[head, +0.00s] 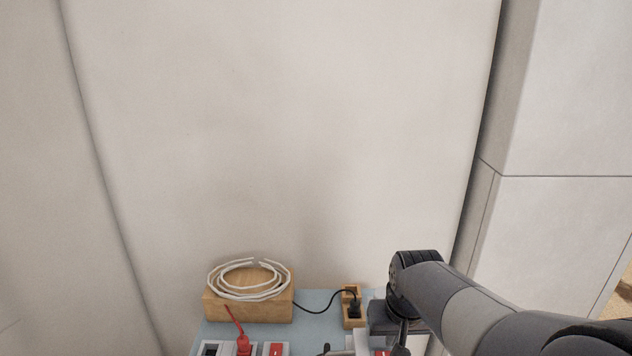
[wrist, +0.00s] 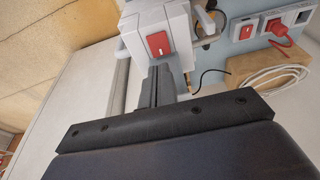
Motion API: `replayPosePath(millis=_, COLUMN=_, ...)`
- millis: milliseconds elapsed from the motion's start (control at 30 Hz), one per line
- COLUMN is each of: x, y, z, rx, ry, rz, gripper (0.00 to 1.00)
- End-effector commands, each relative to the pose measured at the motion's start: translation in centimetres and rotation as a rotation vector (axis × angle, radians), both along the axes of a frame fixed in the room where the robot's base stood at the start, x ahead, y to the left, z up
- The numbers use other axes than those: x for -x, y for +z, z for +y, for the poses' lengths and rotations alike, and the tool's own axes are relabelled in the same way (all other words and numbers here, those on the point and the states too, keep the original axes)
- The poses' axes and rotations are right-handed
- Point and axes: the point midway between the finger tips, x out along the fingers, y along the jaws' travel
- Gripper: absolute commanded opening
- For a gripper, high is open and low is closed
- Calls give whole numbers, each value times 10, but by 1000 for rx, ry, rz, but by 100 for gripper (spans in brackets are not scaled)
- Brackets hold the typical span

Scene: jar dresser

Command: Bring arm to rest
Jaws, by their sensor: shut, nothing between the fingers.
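My arm (head: 465,305) reaches in from the right in the head view and bends down over the blue-grey board (head: 318,300). My gripper's fingers (wrist: 162,82) show in the wrist view, shut and empty. They point at a white box with a red rocker switch (wrist: 158,44). Whether the fingertips touch the box I cannot tell. In the head view the fingertips are not clear at the bottom edge.
A wooden block (head: 250,308) carries a coiled white cable (head: 248,280). A black cable runs to a small wooden holder (head: 353,308). A red plug (head: 243,345) sits at the lower edge. A pale wall (head: 290,130) stands behind; above the board is free room.

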Motion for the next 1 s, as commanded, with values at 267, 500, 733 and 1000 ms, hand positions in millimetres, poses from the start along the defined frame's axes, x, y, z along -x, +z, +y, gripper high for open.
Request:
replayPosePath(millis=267, x=20, y=38, z=0, rx=0, ry=0, rz=-5, gripper=0)
replayPosePath(millis=500, x=9, y=16, z=0, rx=0, ry=0, rz=6, gripper=0)
replayPosePath(millis=733, x=-7, y=-15, z=0, rx=0, ry=0, rz=6, gripper=0)
replayPosePath(millis=1000, x=-18, y=-44, z=0, rx=0, ry=0, rz=1, gripper=0)
